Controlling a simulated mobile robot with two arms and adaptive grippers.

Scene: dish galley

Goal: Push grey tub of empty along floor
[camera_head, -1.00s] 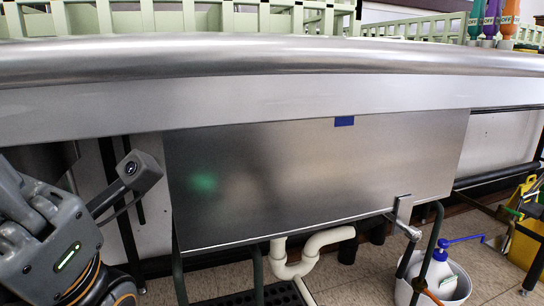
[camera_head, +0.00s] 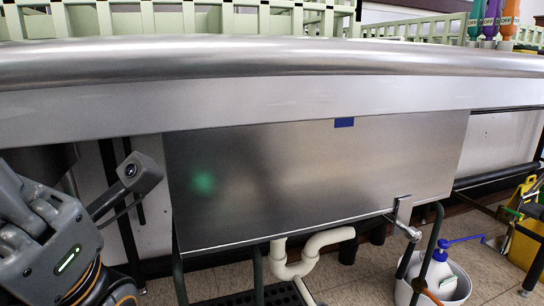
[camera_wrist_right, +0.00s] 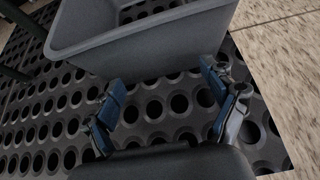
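The grey tub (camera_wrist_right: 150,52) shows at the top of the right wrist view, partly cut off by the frame. It rests on a black perforated mat (camera_wrist_right: 60,128). My right gripper (camera_wrist_right: 163,76) is open, its two blue-padded fingers apart in front of the tub's near wall. Nothing is between the fingers; I cannot tell whether a fingertip touches the tub. In the head view my left arm comes in at the lower left, but its fingers are out of frame. The tub is not visible in the head view.
A steel counter (camera_head: 280,100) and sink basin (camera_head: 320,178) span the head view. White drain pipes (camera_head: 290,265) hang below. A white bucket (camera_head: 456,288) with a blue-topped bottle (camera_head: 437,272) stands at lower right. A yellow caddy (camera_head: 523,245) is further right. Tiled floor (camera_wrist_right: 290,65) borders the mat.

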